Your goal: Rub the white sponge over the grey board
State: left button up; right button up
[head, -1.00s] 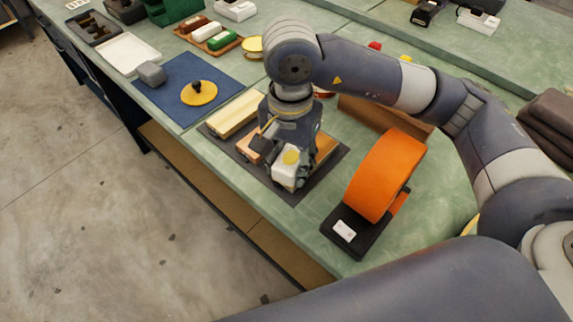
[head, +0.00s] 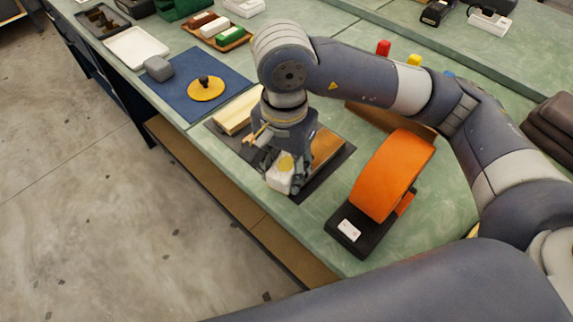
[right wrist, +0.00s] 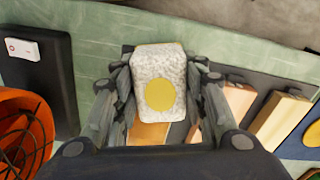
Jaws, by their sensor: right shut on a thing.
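The white sponge (head: 279,181) is a pale block with a yellow round spot. My right gripper (head: 283,172) is shut on it, with a finger on each side in the right wrist view, where the sponge (right wrist: 159,70) shows in the middle. The dark grey board (head: 337,168) lies on the green bench below, with wooden pieces on it. The sponge is at the board's near edge. I cannot tell whether it touches the board, as the gripper hides the contact. My left gripper is not in view.
A pale wooden block (head: 236,110) lies on the board's far left part. A blue mat (head: 180,100) with a grey block (head: 158,68) and a yellow disc (head: 206,91) lies at the left.

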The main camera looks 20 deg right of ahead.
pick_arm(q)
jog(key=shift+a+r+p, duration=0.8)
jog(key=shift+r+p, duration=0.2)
pick_arm(e)
jog(key=shift+r, duration=3)
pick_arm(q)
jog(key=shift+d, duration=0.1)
